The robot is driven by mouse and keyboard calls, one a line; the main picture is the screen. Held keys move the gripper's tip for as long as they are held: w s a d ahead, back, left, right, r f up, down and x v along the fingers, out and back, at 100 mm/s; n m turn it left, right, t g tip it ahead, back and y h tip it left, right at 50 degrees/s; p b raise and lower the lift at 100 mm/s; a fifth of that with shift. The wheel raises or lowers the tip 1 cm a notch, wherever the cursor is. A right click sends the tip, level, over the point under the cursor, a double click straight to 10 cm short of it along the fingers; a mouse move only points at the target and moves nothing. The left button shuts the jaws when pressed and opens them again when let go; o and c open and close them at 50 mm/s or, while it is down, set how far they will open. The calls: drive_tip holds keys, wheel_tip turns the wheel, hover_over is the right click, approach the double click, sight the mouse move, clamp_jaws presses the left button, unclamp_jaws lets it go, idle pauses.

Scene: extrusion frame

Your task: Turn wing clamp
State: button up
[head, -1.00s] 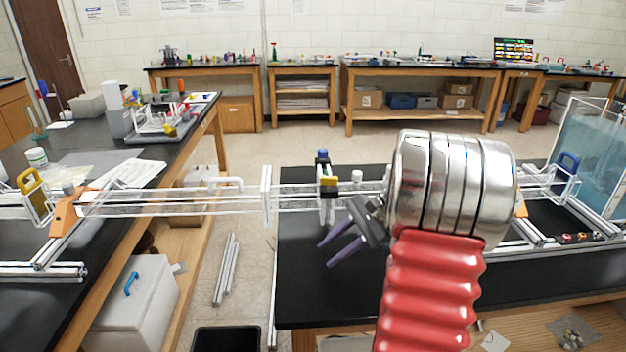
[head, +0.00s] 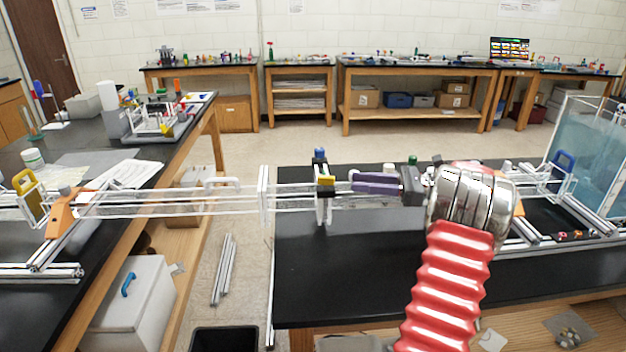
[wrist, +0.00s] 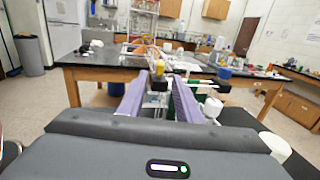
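A small yellow wing piece (head: 325,181), which looks like the wing clamp, sits on an upright bracket at the clear channel, below a blue knob (head: 320,154). In the wrist view a yellow piece (wrist: 159,68) shows just beyond and between the fingertips. My gripper (head: 355,183) has purple fingers, level and pointing left toward the yellow piece, with a small gap visible in the head view. In the wrist view the fingers (wrist: 158,82) are apart with nothing clearly gripped. Whether the fingertips overlap the piece's sides cannot be told.
The clear channel (head: 180,200) runs left to an orange support (head: 66,212) on the other bench. The black bench top (head: 340,270) below my gripper is clear. A clear water tank (head: 590,150) stands at the right. A green-capped post (head: 413,160) rises behind my gripper.

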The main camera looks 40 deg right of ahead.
sight(326, 180)
drive_tip(key=x, duration=1.3)
drive_tip(key=shift+w+a, duration=0.25)
drive_tip(key=shift+a, duration=0.1)
drive_tip(key=shift+c, duration=0.4)
clamp_jaws()
drive_tip(key=shift+d, duration=0.1)
